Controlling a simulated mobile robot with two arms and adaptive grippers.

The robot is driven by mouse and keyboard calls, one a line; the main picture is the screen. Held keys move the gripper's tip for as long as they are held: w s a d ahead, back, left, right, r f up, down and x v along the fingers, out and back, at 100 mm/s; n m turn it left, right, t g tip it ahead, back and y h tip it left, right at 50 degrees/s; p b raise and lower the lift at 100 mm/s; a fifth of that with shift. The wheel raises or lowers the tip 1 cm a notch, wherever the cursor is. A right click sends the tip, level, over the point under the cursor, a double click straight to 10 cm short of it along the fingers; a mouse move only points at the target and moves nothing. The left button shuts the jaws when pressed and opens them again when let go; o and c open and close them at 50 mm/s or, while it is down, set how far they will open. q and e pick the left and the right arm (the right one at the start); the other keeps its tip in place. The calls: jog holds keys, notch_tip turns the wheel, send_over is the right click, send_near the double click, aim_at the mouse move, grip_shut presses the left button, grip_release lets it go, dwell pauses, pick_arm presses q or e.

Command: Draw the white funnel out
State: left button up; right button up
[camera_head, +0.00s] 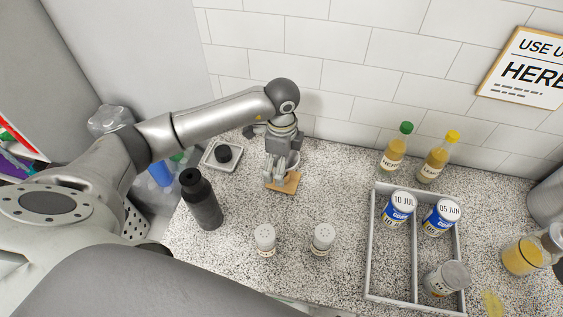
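My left arm reaches in from the left, and its gripper (279,178) points down over a small wooden board (292,187) on the speckled counter. A pale, rounded thing (294,160) shows just beside the fingers, partly covered by them. It is too small and hidden to tell whether it is the white funnel. I cannot make out whether the fingers are apart or closed on something. No other thing in view clearly reads as a white funnel. My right gripper is not in view.
A black bottle (202,202) and a small tray (211,162) stand left of the gripper. Two white-topped shakers (265,240) (323,239) stand in front. A grey divided crate (369,245) holds blue cans and a jar; two yellow bottles (392,155) (436,160) stand behind it.

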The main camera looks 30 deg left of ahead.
pick_arm(q)
jog(key=shift+r+p, duration=1.25)
jog(key=shift+r, duration=0.7)
